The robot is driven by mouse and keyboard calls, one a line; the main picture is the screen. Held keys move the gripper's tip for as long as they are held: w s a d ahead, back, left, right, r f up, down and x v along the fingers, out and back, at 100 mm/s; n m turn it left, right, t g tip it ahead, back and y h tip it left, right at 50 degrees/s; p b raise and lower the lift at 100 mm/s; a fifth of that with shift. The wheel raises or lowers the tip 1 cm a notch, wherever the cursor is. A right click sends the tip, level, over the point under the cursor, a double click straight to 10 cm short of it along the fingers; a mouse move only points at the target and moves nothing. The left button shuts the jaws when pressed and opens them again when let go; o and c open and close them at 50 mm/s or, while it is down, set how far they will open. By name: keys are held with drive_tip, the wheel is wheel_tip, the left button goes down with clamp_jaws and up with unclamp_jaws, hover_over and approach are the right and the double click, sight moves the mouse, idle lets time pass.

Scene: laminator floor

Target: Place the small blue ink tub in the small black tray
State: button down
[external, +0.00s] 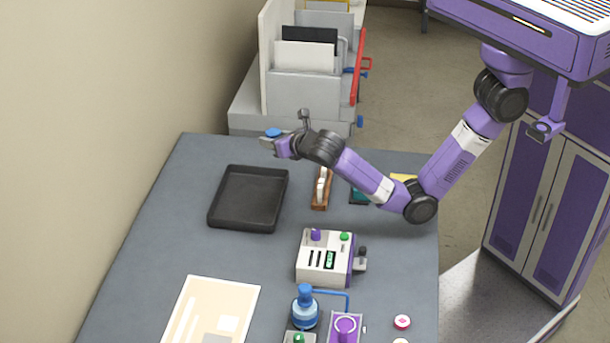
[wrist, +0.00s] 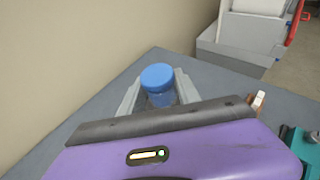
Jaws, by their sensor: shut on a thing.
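The small blue ink tub (wrist: 158,78) is held between the two grey fingers of my gripper (wrist: 158,92) in the wrist view. Its round blue lid stands above the fingers. In the external view the tub (external: 273,132) shows at the tip of my gripper (external: 270,141), above the table's far end. The small black tray (external: 248,198) lies empty on the table, nearer the camera than my gripper. The tray does not show in the wrist view, where my wrist covers the lower part.
A grey-white machine (external: 325,257) and a blue bottle (external: 305,308) stand on the table (external: 150,262). A brown stand (external: 321,190) is right of the tray. A cream sheet (external: 212,310) lies in front. A grey rack (external: 300,95) stands beyond the far edge. A wall runs along the left.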

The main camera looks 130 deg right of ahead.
drive_tip(key=m+g+b, duration=0.1)
drive_tip(key=m+g, duration=0.1)
hover_over(252, 192)
wheel_tip(252, 192, down, 16)
drive_tip(key=shift+r+b, duration=0.1)
drive_tip(key=shift+b, duration=0.65)
drive_tip(key=shift+g, duration=0.3)
drive_tip(key=shift+f+b, duration=0.3)
drive_tip(key=shift+f, duration=2.25)
drive_tip(key=c, duration=0.9)
unclamp_jaws()
drive_tip(key=shift+f, duration=0.1)
drive_tip(key=shift+o, duration=0.2)
